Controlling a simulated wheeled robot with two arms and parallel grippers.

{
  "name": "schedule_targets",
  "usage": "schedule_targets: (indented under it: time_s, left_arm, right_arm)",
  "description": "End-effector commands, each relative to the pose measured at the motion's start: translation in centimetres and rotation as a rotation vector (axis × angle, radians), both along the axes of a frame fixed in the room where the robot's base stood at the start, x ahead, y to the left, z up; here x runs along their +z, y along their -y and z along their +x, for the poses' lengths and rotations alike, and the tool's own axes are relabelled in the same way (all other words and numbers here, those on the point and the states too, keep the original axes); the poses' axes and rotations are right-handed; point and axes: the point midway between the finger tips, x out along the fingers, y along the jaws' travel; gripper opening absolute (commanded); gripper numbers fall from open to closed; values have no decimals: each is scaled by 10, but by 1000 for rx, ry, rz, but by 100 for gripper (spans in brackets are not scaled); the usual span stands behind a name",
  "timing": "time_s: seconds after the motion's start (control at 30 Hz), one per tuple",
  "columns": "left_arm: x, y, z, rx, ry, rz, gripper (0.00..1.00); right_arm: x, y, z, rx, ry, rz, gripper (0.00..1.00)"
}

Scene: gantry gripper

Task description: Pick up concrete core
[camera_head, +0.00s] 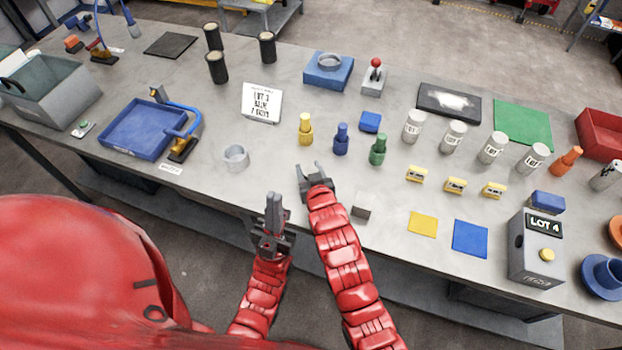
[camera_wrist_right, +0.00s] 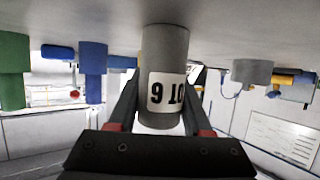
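Several pale grey concrete cores with white lot labels stand upright in a row right of centre: one (camera_head: 412,125), another (camera_head: 453,137), a third (camera_head: 492,147) and the rightmost (camera_head: 533,158). In the right wrist view, which is upside down, a labelled grey core (camera_wrist_right: 164,60) stands in the middle, between my right gripper's fingers or just beyond them.
Yellow (camera_head: 305,130), blue (camera_head: 340,139) and green (camera_head: 377,149) pieces stand beyond my right gripper. A grey ring (camera_head: 236,156) lies to the left, a small grey block (camera_head: 361,212) to the right. A lot box (camera_head: 535,250) stands at the front right.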

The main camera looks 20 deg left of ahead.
Motion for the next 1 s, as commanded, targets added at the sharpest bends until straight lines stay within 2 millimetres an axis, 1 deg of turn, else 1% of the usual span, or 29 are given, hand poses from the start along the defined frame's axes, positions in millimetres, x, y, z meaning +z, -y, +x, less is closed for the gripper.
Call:
schedule_targets:
  time_s: [0.03,0.1,0.17,0.2,0.53,0.67,0.83,0.93,0.97,1.0]
  left_arm:
    - [0,0,0,0,0,0,0]
    - [0,0,0,0,0,0,0]
    - [0,0,0,0,0,0,0]
    - [0,0,0,0,0,0,0]
    - [0,0,0,0,0,0,0]
    - [-3,0,0,0,0,0,0]
    - [-14,0,0,0,0,0,0]
    - [-27,0,0,0,0,0,0]
    - [-30,0,0,0,0,0,0]
    - [-31,0,0,0,0,0,0]
  right_arm:
    - [0,0,0,0,0,0,27]
    - [0,0,0,0,0,0,15]
    - [0,0,0,0,0,0,4]
    - [0,0,0,0,0,0,0]
    - [0,0,0,0,0,0,0]
    - [3,0,0,0,3,2,0]
    - [16,0,1,-1,6,4,0]
    - [31,-1,1,0,8,6,0]
    - [35,1,-2,0,9,8,0]
    - [33,7,-10,0,3,3,0]
